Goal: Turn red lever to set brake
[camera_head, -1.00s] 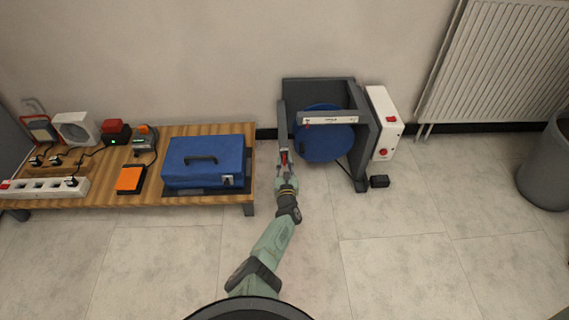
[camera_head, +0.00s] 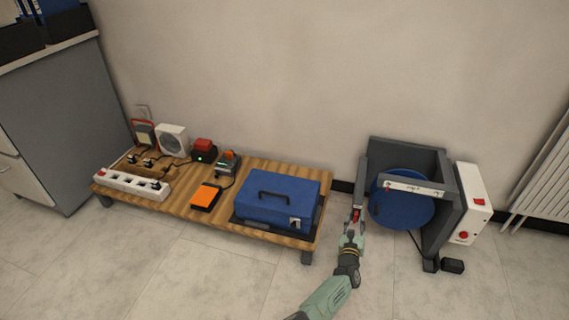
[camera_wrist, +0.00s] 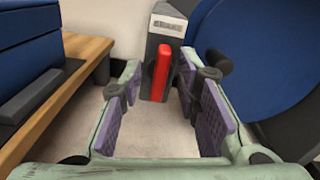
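The red lever (camera_wrist: 162,72) stands upright on a grey housing (camera_wrist: 168,25) with a white label in the wrist view. In the head view the lever (camera_head: 356,215) is a small red spot at the left side of the grey frame with the blue disc (camera_head: 402,205). My gripper (camera_wrist: 160,88) is open, its purple-padded fingers on either side of the lever's line. The lever shows in the gap toward the fingertips; I cannot tell whether they touch it. In the head view my gripper (camera_head: 353,230) is low beside the frame's left side.
A low wooden table (camera_head: 262,170) with a blue case (camera_head: 277,196) stands close to the left. The white control box (camera_head: 468,203) is on the frame's right side. A radiator (camera_head: 545,185) is at the far right. Floor in front is free.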

